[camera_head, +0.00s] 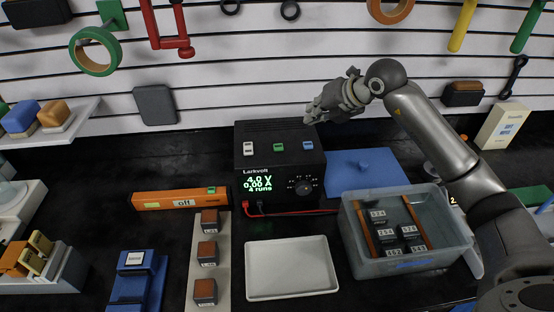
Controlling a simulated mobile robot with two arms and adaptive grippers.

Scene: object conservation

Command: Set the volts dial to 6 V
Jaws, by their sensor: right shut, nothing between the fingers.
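The black power supply (262,145), marked Larkvolt, stands in the middle of the bench. Its green display (257,185) reads 4.0 V, 0.00 A and 4 runs. A round black dial (303,187) with small marks around it sits on the right of its front face; the marks are too small to read. My right gripper (310,114) is shut and empty, above and behind the top right of the supply, apart from the dial. My left gripper is out of view.
White, green and blue switches (279,147) sit on the supply's top. A white tray (291,292) lies in front. A clear bin (440,262) with several dark blocks stands right. An orange bar marked "off" (160,201) lies left. A red lead runs from the supply's front.

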